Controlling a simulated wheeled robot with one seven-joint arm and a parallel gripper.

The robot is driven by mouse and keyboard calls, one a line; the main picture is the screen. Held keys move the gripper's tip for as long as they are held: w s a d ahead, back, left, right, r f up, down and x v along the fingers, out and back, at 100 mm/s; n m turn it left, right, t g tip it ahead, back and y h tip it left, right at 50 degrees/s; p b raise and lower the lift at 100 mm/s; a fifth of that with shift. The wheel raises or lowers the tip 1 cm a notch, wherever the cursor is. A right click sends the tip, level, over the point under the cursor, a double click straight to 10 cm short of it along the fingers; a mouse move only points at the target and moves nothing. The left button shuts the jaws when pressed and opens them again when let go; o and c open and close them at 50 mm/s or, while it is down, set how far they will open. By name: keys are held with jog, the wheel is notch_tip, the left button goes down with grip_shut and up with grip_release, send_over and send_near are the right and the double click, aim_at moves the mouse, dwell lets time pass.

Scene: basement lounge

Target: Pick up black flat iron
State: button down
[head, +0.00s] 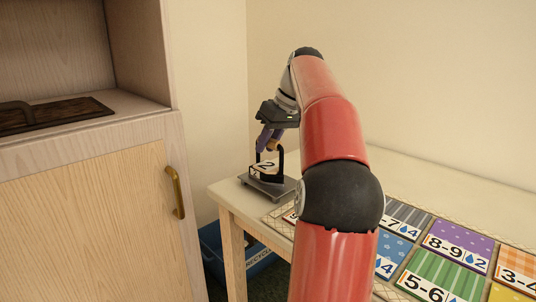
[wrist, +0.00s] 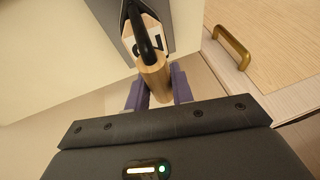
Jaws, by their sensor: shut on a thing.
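The black flat iron (head: 281,160) has a black bracket, a wooden grip and a pale face marked "2". It is upright at the table's left corner, over a flat grey plate (head: 288,188). I cannot tell whether it touches the plate. My gripper (head: 268,142) comes down from above, its purple fingers shut on the wooden grip. In the wrist view, the iron's wooden grip (wrist: 153,82) sits between the purple fingers of my gripper (wrist: 160,92). The lower part of the iron is partly hidden there.
The pale table (head: 228,199) carries several colourful numbered cards (head: 455,245) at the right. A wooden cabinet (head: 85,215) with a brass handle (head: 175,192) stands close at the left. A blue recycling bin (head: 212,245) is on the floor between them. A wall is behind the table.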

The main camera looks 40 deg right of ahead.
notch_tip(320, 180, up, 8)
jog(key=p, duration=0.4)
jog(key=shift+r, duration=1)
